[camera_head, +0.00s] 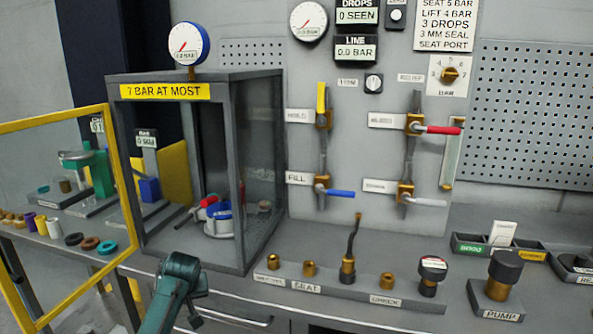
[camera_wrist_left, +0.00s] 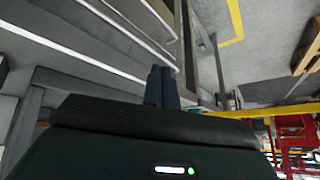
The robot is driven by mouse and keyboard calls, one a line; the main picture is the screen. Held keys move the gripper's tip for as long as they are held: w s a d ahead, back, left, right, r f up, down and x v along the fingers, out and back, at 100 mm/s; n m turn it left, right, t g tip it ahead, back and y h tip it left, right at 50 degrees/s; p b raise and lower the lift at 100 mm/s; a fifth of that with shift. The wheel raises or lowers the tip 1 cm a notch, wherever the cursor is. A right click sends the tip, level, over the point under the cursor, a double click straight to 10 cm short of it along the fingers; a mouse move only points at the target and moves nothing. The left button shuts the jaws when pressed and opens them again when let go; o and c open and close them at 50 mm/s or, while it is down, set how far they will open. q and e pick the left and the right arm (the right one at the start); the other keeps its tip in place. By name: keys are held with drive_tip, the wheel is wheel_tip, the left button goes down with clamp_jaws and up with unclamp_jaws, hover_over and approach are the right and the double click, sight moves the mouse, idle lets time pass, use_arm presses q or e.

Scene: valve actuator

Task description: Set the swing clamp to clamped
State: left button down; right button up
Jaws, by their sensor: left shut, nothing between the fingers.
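The test cabinet (camera_head: 165,93) has a yellow label, and its yellow-framed door (camera_head: 118,150) stands open to the left. Inside on its floor sits a silver and blue part (camera_head: 217,226) with a red-handled piece (camera_head: 208,201) beside it. This red-handled piece may be the swing clamp, but it is too small to tell its setting. My left arm (camera_head: 178,275) rises in front of the cabinet in the head view. In the left wrist view my left gripper (camera_wrist_left: 161,72) has its dark fingers together and empty. My right gripper is not in view.
A panel right of the cabinet carries gauges and several lever valves, including a red handle (camera_head: 440,130) and a blue one (camera_head: 338,193). A fitting rack (camera_head: 335,284) and a pump knob (camera_head: 504,268) stand on the bench. Coloured rings (camera_head: 90,243) lie left, behind the door frame.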

use_arm(q)
drive_tip(key=s+d+f+m, duration=0.1)
drive_tip(key=s+f, duration=0.2)
drive_tip(key=s, duration=0.3)
drive_tip(key=s+d+f+m+h, duration=0.1)
drive_tip(key=s+f, duration=0.2)
drive_tip(key=s, duration=0.3)
drive_tip(key=s+f+m, duration=0.1)
drive_tip(key=s+f, duration=0.1)
drive_tip(key=s, duration=0.4)
drive_tip(key=s+d+r+m+g+h, duration=0.1)
drive_tip(key=s+d+r+m, duration=0.1)
drive_tip(key=s, duration=0.9)
drive_tip(key=s+d+r+m+g+h, duration=0.1)
drive_tip(key=s+d+r+m+h, duration=0.15)
drive_tip(key=s, duration=0.85)
drive_tip(key=w+d+f+t+h, duration=0.2)
drive_tip(key=w+d+f+t, duration=0.3)
drive_tip(key=d+f+t, duration=0.1)
drive_tip(key=shift+d+f+t, duration=0.15)
drive_tip(key=shift+f+t, duration=0.35)
drive_tip(key=shift+f, duration=0.7)
drive_tip(key=shift+w, duration=0.1)
